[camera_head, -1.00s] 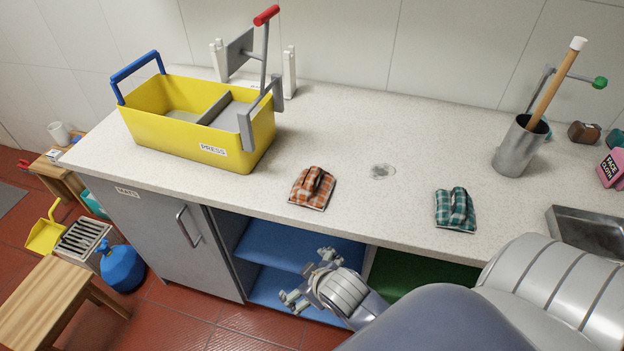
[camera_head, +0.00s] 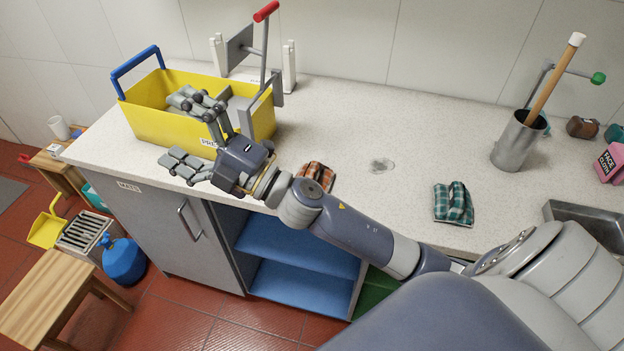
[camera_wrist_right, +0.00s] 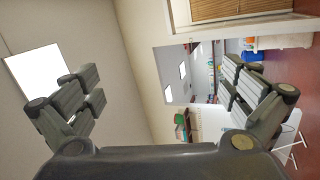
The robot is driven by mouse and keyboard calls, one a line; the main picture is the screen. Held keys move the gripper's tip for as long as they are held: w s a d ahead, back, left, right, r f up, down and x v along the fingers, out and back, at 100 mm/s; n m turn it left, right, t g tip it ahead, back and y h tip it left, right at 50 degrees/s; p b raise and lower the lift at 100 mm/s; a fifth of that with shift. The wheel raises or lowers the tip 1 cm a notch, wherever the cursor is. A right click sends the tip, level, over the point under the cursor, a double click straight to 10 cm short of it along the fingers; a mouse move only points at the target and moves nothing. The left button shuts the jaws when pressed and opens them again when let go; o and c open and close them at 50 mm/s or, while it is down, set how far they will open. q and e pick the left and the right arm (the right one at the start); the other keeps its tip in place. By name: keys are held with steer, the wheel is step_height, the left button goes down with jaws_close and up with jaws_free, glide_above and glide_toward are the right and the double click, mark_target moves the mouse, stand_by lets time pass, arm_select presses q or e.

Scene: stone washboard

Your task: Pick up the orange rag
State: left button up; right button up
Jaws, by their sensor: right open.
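The orange rag (camera_head: 316,174) is a folded orange checked cloth on the speckled counter. My right forearm covers its lower part in the head view. My right gripper (camera_head: 180,131) is open and empty, in front of the yellow bucket and left of the rag, with its fingers pointing left. In the right wrist view its open fingers (camera_wrist_right: 167,95) have nothing between them. That view looks across the room, and the rag is not in it. My left gripper is not in view.
The yellow press bucket (camera_head: 155,126) stands left on the counter (camera_head: 400,120). A green checked rag (camera_head: 454,203) lies to the right. A metal pot with a wooden stick (camera_head: 516,143) and a steel tray (camera_head: 580,218) are further right. The counter's middle back is clear.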

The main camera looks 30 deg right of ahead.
steer(key=s+a+n+g+y, duration=0.2)
steer(key=a+n+g+y, duration=0.5)
steer(key=n, duration=0.4)
steer(key=n+g+h, duration=0.9)
steer(key=g+h, duration=0.3)
steer(key=h, duration=0.8)
glide_above(312, 169)
step_height(312, 169, down, 14)
steer(key=shift+f, duration=0.2)
steer(key=shift+d+f, duration=0.25)
steer(key=shift+d, duration=0.1)
step_height(312, 169, down, 5)
steer(key=shift+r+p, duration=0.2)
steer(key=shift+p, duration=0.45)
steer(key=shift+a+f+p, duration=0.2)
steer(key=shift+f+p, duration=0.25)
steer(key=shift+f, duration=0.1)
steer(key=f, duration=0.1)
steer(key=f+p, duration=0.1)
steer(key=f, duration=0.1)
steer(key=shift+s+a+f+p, duration=0.1)
steer(key=shift+a+f+p, duration=0.1)
steer(key=shift+f+p, duration=0.1)
steer(key=shift+f, duration=0.4)
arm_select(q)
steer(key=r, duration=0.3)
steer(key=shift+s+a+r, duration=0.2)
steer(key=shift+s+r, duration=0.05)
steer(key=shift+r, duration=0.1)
